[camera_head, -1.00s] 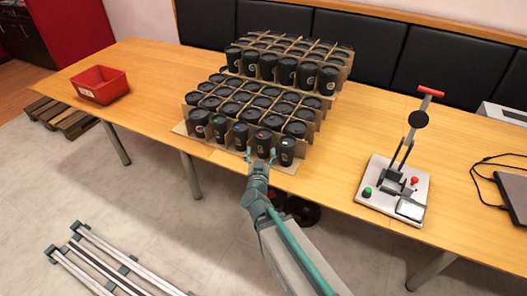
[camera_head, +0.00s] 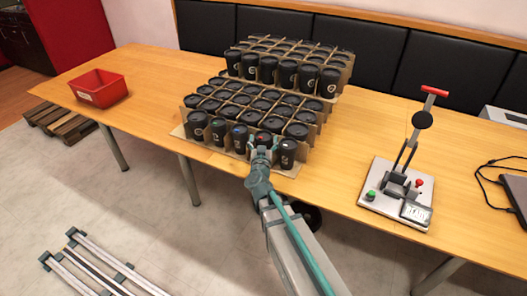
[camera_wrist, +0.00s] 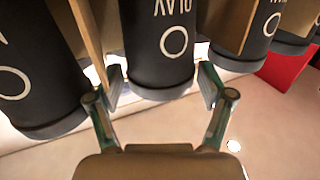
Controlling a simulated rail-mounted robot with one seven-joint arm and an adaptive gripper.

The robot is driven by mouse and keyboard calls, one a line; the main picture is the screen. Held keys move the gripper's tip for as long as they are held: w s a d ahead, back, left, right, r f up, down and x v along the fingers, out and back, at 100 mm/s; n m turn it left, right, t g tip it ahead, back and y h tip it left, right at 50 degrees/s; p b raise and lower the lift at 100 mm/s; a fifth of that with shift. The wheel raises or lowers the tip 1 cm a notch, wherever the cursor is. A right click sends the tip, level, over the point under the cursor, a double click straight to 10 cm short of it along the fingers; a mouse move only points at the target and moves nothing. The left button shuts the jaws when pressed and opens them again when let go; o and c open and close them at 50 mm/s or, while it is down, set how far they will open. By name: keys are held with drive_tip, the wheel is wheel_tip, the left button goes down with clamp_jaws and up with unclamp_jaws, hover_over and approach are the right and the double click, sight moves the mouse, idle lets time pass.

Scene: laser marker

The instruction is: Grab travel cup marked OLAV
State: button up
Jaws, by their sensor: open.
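The travel cup marked OLAV (camera_wrist: 158,62) is black, with white lettering and a white ring, and appears upside down in the wrist view. My gripper (camera_wrist: 162,85) is open, with one finger on each side of the cup's lower part. Gaps at the fingers look small; I cannot tell whether they touch it. In the head view my gripper (camera_head: 263,149) is at the front row of the lower cup block, and it hides most of the cup behind it. That cup's dark lid (camera_head: 265,138) shows a small red mark.
Neighbouring black cups (camera_wrist: 35,75) stand close on both sides, separated by cardboard dividers (camera_wrist: 228,25). A second, higher cup block (camera_head: 290,68) stands behind.

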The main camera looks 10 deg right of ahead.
drive_tip(key=shift+x, duration=0.95)
drive_tip(key=c, duration=0.4)
drive_tip(key=shift+c, duration=0.2)
drive_tip(key=shift+r, duration=0.2)
